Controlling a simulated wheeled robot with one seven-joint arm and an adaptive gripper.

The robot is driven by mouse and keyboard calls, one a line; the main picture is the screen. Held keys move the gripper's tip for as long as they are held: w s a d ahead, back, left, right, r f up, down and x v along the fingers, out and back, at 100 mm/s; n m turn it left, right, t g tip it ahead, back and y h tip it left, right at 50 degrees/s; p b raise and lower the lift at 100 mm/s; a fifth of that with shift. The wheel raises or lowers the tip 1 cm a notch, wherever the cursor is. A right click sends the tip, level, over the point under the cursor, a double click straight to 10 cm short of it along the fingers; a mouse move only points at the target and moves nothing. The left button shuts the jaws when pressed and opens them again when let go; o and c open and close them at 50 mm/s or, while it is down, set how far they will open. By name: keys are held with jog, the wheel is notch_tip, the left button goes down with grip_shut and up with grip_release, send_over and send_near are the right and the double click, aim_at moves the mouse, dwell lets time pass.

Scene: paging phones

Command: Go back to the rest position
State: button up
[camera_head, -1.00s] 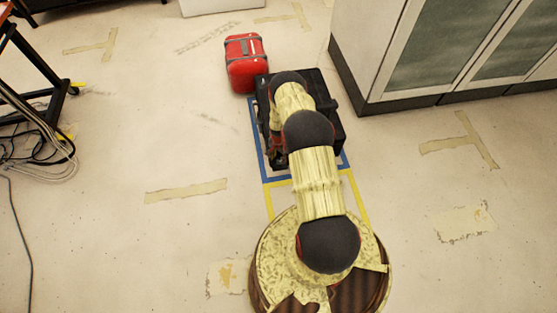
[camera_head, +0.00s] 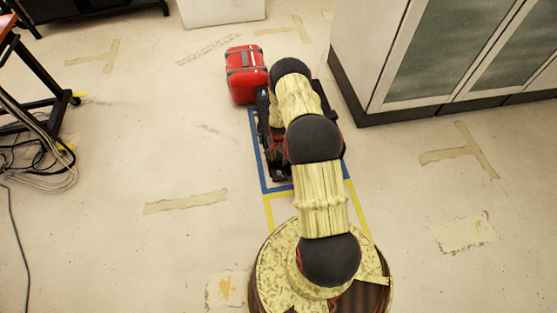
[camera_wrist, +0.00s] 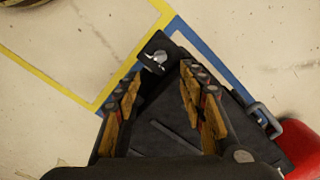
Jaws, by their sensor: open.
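My arm reaches forward and down in the head view, over a black case inside a blue tape outline (camera_head: 265,183) on the floor. The arm hides most of the case there. My gripper (camera_head: 280,172) points down beside it in that view. In the wrist view my gripper (camera_wrist: 160,80) is open, with its two brown-padded fingers apart. The black case (camera_wrist: 165,135) shows between and beyond the fingers, with metal fittings at its edges. Nothing is seen held. Whether the fingers touch the case cannot be told.
A red case (camera_head: 246,74) stands just behind the black one; it also shows in the wrist view (camera_wrist: 302,145). A glass-fronted cabinet (camera_head: 440,60) is at the right. A wheeled cart (camera_head: 40,80) and loose cables (camera_head: 40,160) are at the left.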

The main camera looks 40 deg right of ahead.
dwell(0.4)
jog(key=s+a+r+n+g+y, duration=0.2)
jog(key=s+a+r+n+g, duration=0.15)
jog(key=s+a, duration=0.4)
jog(key=s+a+r+n+t+h+p, duration=0.1)
jog(key=a+r+n, duration=0.25)
jog(key=r, duration=1.45)
jog(key=s+a+r+n+p, duration=0.1)
jog(key=a+r+n, duration=0.25)
jog(key=r, duration=1.35)
jog(key=s+a+r+n+t+p, duration=0.1)
jog(key=s+a+r, duration=0.3)
jog(key=r, duration=0.7)
jog(key=s+a+r+n+t+p, duration=0.2)
jog(key=s+a+r+t, duration=0.2)
jog(key=a+r, duration=0.3)
jog(key=s+a+r+n+t+h+p, duration=0.1)
jog(key=s+a+r+n+t+p, duration=0.1)
jog(key=r, duration=1.4)
jog(key=s+a+t, duration=0.1)
jog(key=s+a, duration=0.1)
jog(key=a, duration=0.1)
jog(key=shift+a+r, duration=0.15)
jog(key=shift+a, duration=0.1)
jog(key=shift+s, duration=0.1)
